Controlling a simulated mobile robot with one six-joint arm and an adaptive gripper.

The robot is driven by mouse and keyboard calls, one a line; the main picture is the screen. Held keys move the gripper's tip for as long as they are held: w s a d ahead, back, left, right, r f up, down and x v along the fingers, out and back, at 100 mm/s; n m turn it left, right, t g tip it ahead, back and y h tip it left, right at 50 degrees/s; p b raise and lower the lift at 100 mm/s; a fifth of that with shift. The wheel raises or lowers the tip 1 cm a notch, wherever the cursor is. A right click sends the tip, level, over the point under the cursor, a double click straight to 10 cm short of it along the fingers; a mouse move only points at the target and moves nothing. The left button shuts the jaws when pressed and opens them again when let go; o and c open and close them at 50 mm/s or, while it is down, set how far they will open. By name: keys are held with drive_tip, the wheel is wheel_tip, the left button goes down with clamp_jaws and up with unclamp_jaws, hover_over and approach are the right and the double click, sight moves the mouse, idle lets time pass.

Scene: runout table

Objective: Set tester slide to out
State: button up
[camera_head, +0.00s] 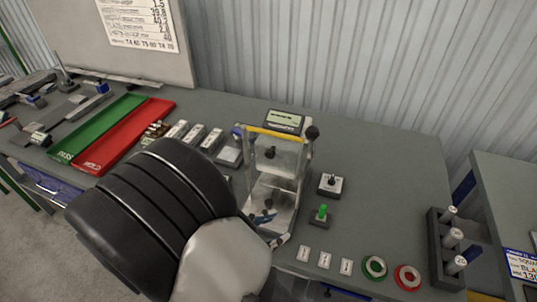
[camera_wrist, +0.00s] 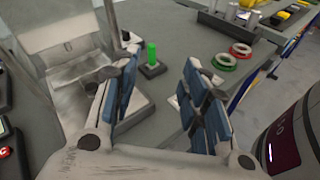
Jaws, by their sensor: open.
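The tester (camera_head: 249,160) is a pale metal frame with a yellow top bar and a dark knob at its upper right. A bright metal plate (camera_head: 283,213) lies at its base; I cannot tell for sure whether it is the slide, or its position. In the wrist view the tester's metal panel (camera_wrist: 75,50) stands at the left. My gripper (camera_wrist: 163,95) is open and empty, its blue-padded fingers apart. Its left finger overlaps the tester's front base in view; contact is unclear. In the head view my gripper (camera_head: 271,229) is at the tester's front, and my arm hides part of the table.
Right of the tester are a small switch box (camera_head: 331,184) and a green button (camera_head: 322,212), with white labels, a green ring (camera_head: 375,267) and a red ring (camera_head: 407,277) in front. A dark rack (camera_head: 437,250) stands farther right. Green and red trays (camera_head: 140,125) lie left.

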sight(266, 205)
drive_tip(key=s+a+f+n+t+y, duration=0.1)
drive_tip(key=a+f+n+t+y, duration=0.2)
drive_tip(key=a+f+n+t, duration=0.6)
drive_tip(key=shift+m+g, duration=0.6)
drive_tip(key=shift+g, duration=0.3)
drive_tip(key=b+x, duration=0.1)
drive_tip(key=x, duration=0.4)
drive_tip(key=r+b+x, duration=0.1)
drive_tip(key=x, duration=0.5)
drive_tip(key=b+x, duration=0.1)
drive_tip(key=x, duration=0.4)
drive_tip(key=shift+w+r, duration=0.15)
drive_tip(key=shift+w, duration=0.35)
drive_tip(key=shift+c, duration=0.3)
clamp_jaws()
drive_tip(key=shift+a, duration=0.1)
